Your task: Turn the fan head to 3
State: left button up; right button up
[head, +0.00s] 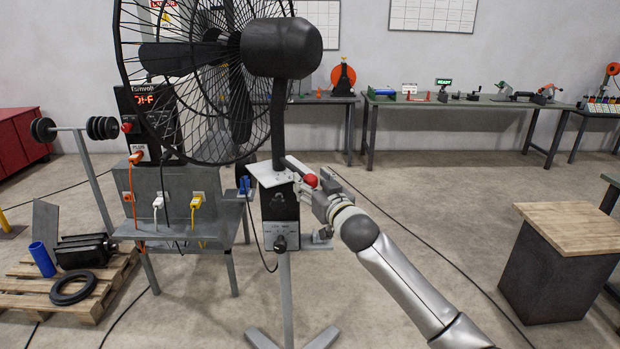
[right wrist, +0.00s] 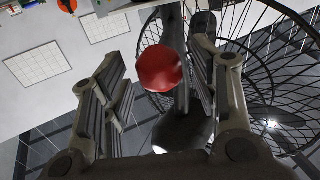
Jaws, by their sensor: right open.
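The large black pedestal fan fills the upper left of the head view. Its fan head (head: 283,48) is a rounded motor housing behind a wire cage. A grey plate (head: 268,174) and a black box with a dial (head: 280,243) sit on the stand below it. A red ball knob (head: 311,180) is at the plate's right side. My right gripper (head: 320,188) is open beside the knob. In the right wrist view, the red knob (right wrist: 160,68) shows between the spread fingers, with gaps on both sides. The fan's position marks cannot be made out. My left gripper is out of view.
A grey table (head: 180,232) with plugs and cables stands left of the fan. A pallet (head: 75,283) with black parts lies further left. A wood-topped block (head: 570,228) is at right. Cables cross the floor. Workbenches (head: 465,101) line the back wall.

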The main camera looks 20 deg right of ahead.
jog(key=shift+w+a, duration=0.1)
jog(key=shift+w, duration=0.65)
jog(key=shift+c, duration=0.4)
grip_shut()
